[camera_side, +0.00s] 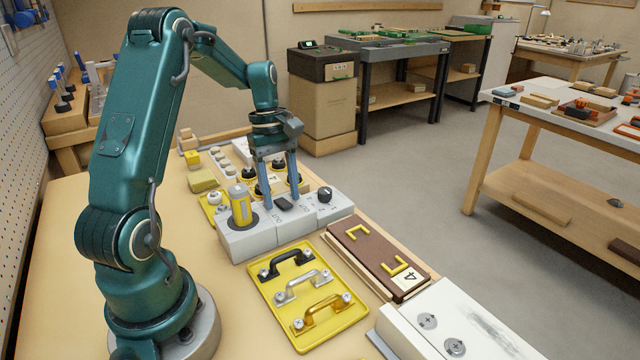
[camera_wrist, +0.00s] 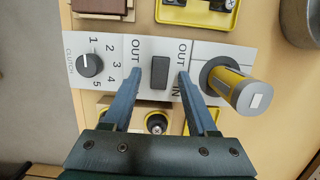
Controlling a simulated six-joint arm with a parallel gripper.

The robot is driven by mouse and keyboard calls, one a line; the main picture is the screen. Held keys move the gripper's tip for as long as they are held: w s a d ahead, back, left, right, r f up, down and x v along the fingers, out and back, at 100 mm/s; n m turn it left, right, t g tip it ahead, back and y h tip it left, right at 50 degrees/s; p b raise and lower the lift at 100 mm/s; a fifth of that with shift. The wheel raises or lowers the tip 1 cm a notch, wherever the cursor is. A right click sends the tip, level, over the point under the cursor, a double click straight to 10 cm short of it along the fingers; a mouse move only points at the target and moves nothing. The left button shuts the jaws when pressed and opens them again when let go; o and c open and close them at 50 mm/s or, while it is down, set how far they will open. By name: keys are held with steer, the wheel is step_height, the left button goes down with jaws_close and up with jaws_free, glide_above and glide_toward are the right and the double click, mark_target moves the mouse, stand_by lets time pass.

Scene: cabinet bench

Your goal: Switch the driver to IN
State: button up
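A pale grey control panel (camera_side: 262,237) carries a dial, a black rocker switch (camera_wrist: 159,72) and a yellow-and-grey upright cylinder. The rocker also shows in the side view (camera_side: 284,204). OUT is printed left of the rocker; OUT and IN are printed on its right, toward the cylinder (camera_wrist: 236,90). The cylinder stands in a dark ring in the side view (camera_side: 241,206). My gripper (camera_wrist: 160,74) is open and points down at the panel. Its fingers are on either side of the rocker with gaps between, and partly cover the lettering. Which way the rocker is tipped I cannot tell.
A CLUTCH dial (camera_wrist: 90,65) numbered 1 to 5 is beside the rocker. A yellow plate with several handles (camera_side: 308,290) and a brown board with yellow brackets (camera_side: 375,255) lie close by. Round knobs stand behind the panel. Bare bench lies to the left.

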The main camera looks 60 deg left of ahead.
mark_target(279, 199)
steer(key=shift+a+r, duration=0.25)
steer(key=shift+r, duration=1.05)
steer(key=shift+a+r, duration=0.25)
steer(key=shift+r, duration=1)
steer(key=s+d+r+m+t+y, duration=0.2)
steer(key=d+r+m, duration=0.55)
steer(key=d, duration=0.55)
steer(key=s+d+f+m+t, duration=0.2)
steer(key=s+d+m, duration=0.3)
steer(key=s+m, duration=0.3)
steer(key=shift+d+f+m+t, duration=0.4)
steer(key=shift+m+t, duration=0.4)
steer(key=shift+m, duration=0.45)
